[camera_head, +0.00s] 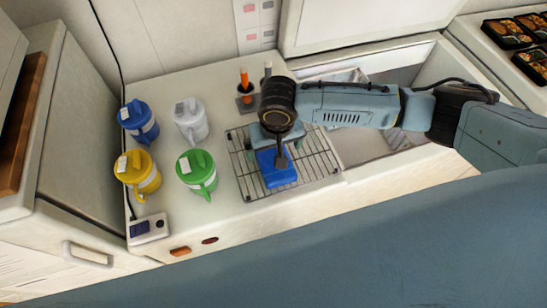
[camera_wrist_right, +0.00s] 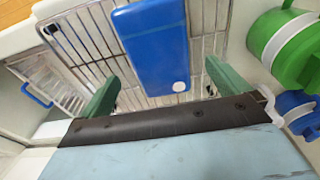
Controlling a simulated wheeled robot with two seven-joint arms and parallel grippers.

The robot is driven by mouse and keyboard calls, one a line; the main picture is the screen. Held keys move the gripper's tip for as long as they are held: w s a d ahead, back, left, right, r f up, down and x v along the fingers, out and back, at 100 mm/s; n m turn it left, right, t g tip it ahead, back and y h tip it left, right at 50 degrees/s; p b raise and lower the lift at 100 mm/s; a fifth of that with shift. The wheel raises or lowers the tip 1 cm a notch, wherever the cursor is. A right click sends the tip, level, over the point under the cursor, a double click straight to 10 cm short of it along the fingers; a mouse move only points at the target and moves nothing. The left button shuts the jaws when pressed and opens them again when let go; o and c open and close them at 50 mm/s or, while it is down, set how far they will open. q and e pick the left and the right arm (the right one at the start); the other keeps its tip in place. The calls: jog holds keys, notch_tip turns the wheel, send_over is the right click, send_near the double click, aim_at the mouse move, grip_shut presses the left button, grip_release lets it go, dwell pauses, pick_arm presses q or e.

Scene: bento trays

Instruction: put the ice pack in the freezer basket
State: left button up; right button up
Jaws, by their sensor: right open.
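The blue ice pack (camera_head: 279,174) lies on a wire rack (camera_head: 318,168) on the counter. In the right wrist view the ice pack (camera_wrist_right: 155,45) is a flat blue block with a white round spot, on the rack's wires. My right gripper (camera_head: 277,150) is above the rack at the ice pack's far end. In the right wrist view its two green fingers (camera_wrist_right: 160,88) are spread wide, with the ice pack's near end between and beyond them, apart from both. The freezer basket may be the wire basket with a blue handle (camera_wrist_right: 50,80) in the right wrist view. My left gripper is out of view.
Blue (camera_head: 140,121), white (camera_head: 190,120), yellow (camera_head: 138,172) and green (camera_head: 197,172) lidded jugs stand left of the rack. An orange-handled item in a holder (camera_head: 245,92) stands behind it. An open chest (camera_head: 365,150) lies to the right under my right arm.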

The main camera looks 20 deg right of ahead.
jog(key=f, duration=0.4)
jog(key=shift+w+f, duration=0.2)
jog(key=shift+f, duration=0.15)
jog(key=c, duration=1.2)
jog(key=shift+r, duration=0.2)
jog(key=shift+c, duration=0.5)
